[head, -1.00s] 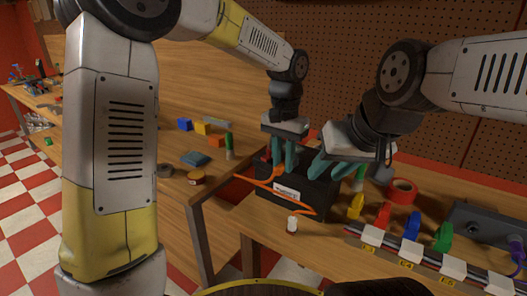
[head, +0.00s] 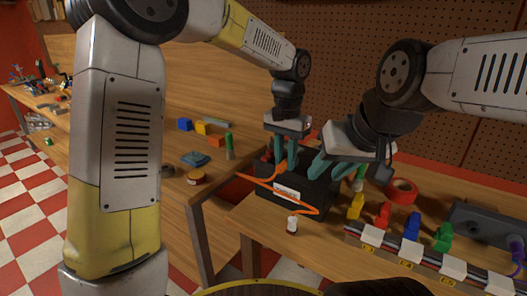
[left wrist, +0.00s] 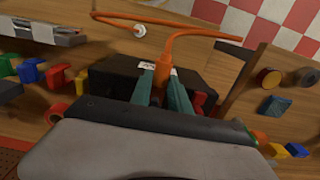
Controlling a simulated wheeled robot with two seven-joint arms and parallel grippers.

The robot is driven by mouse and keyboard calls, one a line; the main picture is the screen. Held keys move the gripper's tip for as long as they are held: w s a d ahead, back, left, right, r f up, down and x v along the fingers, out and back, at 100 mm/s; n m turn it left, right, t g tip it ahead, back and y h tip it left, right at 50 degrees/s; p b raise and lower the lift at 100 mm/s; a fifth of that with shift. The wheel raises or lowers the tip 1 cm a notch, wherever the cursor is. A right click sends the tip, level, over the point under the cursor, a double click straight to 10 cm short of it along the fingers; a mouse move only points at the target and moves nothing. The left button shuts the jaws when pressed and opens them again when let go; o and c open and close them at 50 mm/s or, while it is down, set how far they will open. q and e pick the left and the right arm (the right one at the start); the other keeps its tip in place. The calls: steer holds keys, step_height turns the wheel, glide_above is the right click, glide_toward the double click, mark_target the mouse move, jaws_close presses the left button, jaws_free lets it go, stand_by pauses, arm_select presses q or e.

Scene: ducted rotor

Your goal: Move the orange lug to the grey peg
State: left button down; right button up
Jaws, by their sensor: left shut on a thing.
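My left gripper (head: 286,153) is over the back of the black box (head: 297,194), pointing down, shut on the orange lug at the end of an orange cable (head: 262,183).
A red tape roll (head: 402,190) and coloured clips (head: 382,215) lie to the right, behind a cable strip (head: 410,252). A gap separates this bench from the left one.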

arm_select(q)
steer(key=shift+w+d, duration=0.55)
steer(key=shift+w, duration=0.15)
steer(key=c, duration=1.1)
jaws_free()
steer(key=shift+c, duration=0.2)
steer(key=shift+r, duration=3.9)
